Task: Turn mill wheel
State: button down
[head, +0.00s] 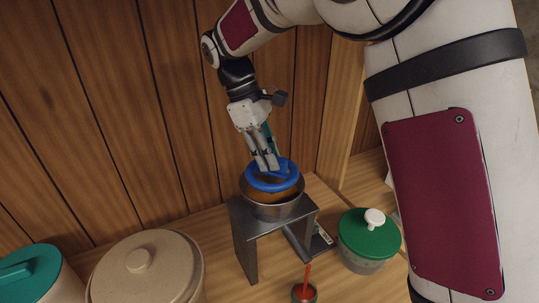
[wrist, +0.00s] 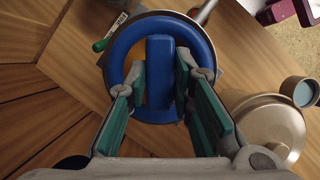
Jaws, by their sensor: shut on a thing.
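The blue mill wheel (head: 287,181) is a ring with a raised bar across its middle. It sits on a round metal bowl (head: 272,209) with brown inside, on a dark grey stand (head: 244,240). My gripper (head: 266,164) reaches down onto the wheel from above. In the wrist view my gripper (wrist: 161,75) has one finger on each side of the wheel's bar (wrist: 159,60) and is shut on it. The ring (wrist: 119,52) surrounds the fingertips. The fingers hide part of the wheel in the head view.
A clear jar with a green lid (head: 368,236) stands right of the stand. A beige lidded pot (head: 150,275) and a teal-lidded jar (head: 38,275) are at the left. A small pot with a red stick (head: 306,280) is in front. A wooden wall (head: 130,110) rises close behind.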

jog(key=shift+m+g+y, duration=0.3)
jog(key=shift+m, duration=0.9)
jog(key=c, duration=1.4)
grip_release()
jog(key=v, duration=1.2)
jog(key=shift+w, duration=0.15)
jog(key=shift+d, duration=0.1)
